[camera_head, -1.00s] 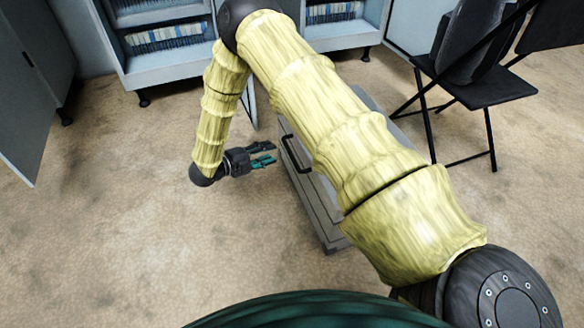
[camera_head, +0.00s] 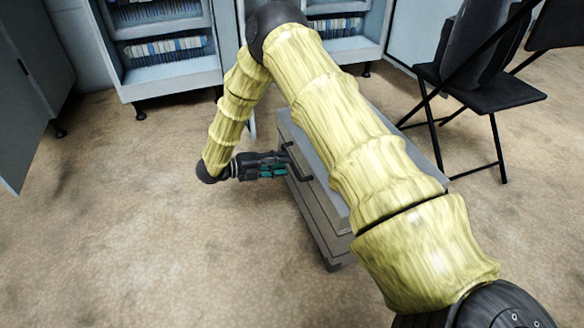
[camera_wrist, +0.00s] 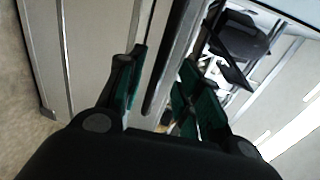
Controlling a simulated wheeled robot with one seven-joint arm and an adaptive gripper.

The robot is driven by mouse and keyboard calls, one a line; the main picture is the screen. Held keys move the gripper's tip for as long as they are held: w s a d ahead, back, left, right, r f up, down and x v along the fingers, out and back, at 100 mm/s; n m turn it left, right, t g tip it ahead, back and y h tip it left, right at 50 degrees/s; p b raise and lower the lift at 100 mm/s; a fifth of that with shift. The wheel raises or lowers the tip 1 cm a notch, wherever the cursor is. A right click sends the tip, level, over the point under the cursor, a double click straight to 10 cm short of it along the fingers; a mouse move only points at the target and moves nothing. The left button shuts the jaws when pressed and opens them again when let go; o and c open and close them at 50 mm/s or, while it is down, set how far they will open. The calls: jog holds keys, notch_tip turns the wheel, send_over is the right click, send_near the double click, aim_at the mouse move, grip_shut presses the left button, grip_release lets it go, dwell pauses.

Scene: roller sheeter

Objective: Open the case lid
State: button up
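The grey case (camera_head: 318,222) stands on the floor, partly hidden behind my arm. Its lid (camera_head: 293,128) looks closed. A dark bar handle (camera_head: 299,163) is on the side facing my gripper. My gripper (camera_head: 284,167) is at this handle, with its teal-padded fingers pointing right towards the case. In the wrist view my gripper (camera_wrist: 164,68) has its two fingers apart, and the dark handle bar (camera_wrist: 169,72) runs slanting between them. There is a visible gap on either side of the bar. I cannot tell whether either finger touches it.
A black folding chair (camera_head: 478,88) stands to the right of the case. Open cabinets with shelves of blue and white items (camera_head: 165,47) line the back. A grey cabinet door (camera_head: 22,100) is at the left. The brown floor left of and in front of the case is clear.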

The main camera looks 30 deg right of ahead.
jog(key=shift+b+x, duration=0.75)
jog(key=shift+x, duration=1.35)
grip_shut()
